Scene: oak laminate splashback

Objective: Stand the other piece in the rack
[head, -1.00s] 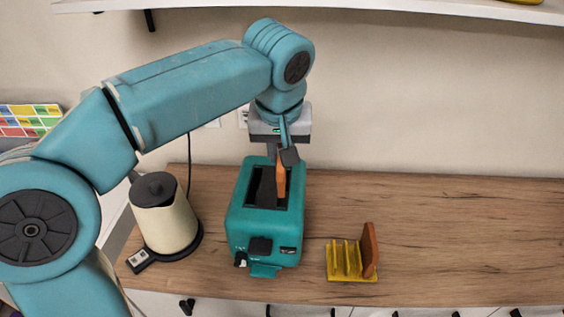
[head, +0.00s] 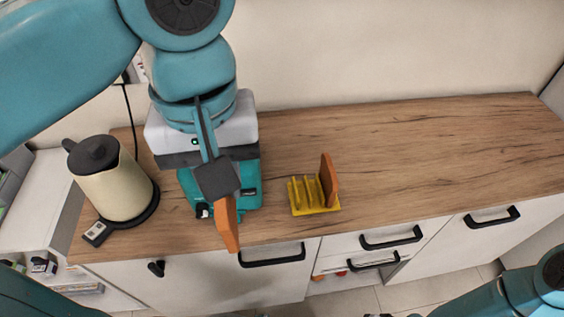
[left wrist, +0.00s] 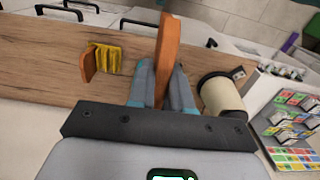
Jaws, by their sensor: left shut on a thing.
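My left gripper (head: 218,182) is shut on an orange-brown slice (head: 228,225), which hangs below the fingers in front of the toaster. The same slice (left wrist: 169,50) stands up between the fingers in the left wrist view. The yellow rack (head: 315,208) stands on the counter to the right of the gripper, apart from it. Another brown slice (head: 329,180) stands in the rack's right end; in the left wrist view the rack (left wrist: 107,58) and its slice (left wrist: 87,65) are at the left. The teal toaster (head: 248,188) is mostly hidden behind my left gripper. My right gripper is not in view.
A cream kettle (head: 115,188) on its base stands left of the toaster. The wooden counter (head: 430,150) is clear to the right of the rack. Its front edge runs just before the rack, above drawers with black handles (head: 390,238).

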